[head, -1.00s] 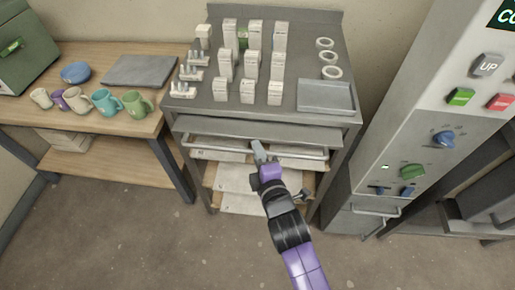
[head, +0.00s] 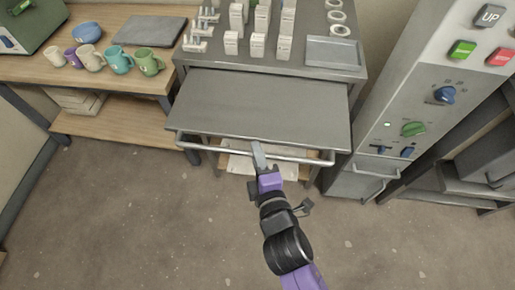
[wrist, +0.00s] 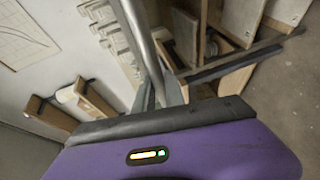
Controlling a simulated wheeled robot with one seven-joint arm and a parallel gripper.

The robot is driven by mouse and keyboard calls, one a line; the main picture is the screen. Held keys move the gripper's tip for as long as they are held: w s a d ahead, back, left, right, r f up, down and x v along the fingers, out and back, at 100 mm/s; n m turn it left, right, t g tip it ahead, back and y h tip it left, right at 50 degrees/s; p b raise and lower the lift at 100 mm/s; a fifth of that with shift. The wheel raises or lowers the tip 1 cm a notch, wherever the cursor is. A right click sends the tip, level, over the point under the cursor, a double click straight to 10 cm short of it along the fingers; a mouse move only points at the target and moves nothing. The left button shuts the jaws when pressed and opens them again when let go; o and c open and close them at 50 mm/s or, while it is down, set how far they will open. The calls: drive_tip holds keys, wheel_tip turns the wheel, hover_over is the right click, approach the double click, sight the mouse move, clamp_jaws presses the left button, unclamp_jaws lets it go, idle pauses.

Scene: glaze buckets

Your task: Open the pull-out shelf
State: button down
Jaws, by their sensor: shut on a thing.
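The pull-out shelf (head: 262,106) is a flat grey metal panel below the top of the grey metal bench. It sticks well out from the bench front in the head view. A metal bar handle (head: 215,149) runs along its front edge. My gripper (head: 257,150) is shut on this handle near its middle, with my purple and black arm reaching up from below. In the wrist view the handle bar (wrist: 143,45) runs up from between the fingers (wrist: 160,95). The fingertips' exact contact is partly hidden.
The bench top holds white boxes (head: 257,46), white rings (head: 337,17) and a grey tray (head: 333,53). A wooden table with several mugs (head: 118,61) stands at left. A grey control cabinet (head: 413,100) stands close at right. The floor in front is clear.

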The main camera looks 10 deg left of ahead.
drive_tip(key=shift+f, duration=0.1)
drive_tip(key=c, duration=1.4)
unclamp_jaws()
drive_tip(key=v, duration=0.7)
drive_tip(key=shift+s+r+b, duration=0.2)
drive_tip(key=shift+s+b, duration=0.15)
drive_tip(key=shift+d, duration=0.1)
drive_tip(key=s+d+r+m+h, duration=0.2)
drive_tip(key=s+d+m+h, duration=0.1)
drive_tip(key=s+d+m, duration=0.7)
drive_tip(key=s+d+r+m+h, duration=0.2)
drive_tip(key=s+d+r+m, duration=0.1)
drive_tip(key=s+d+m, duration=0.8)
drive_tip(key=s, duration=0.2)
drive_tip(key=shift+s+d+h, duration=0.25)
drive_tip(key=shift+s+h, duration=0.15)
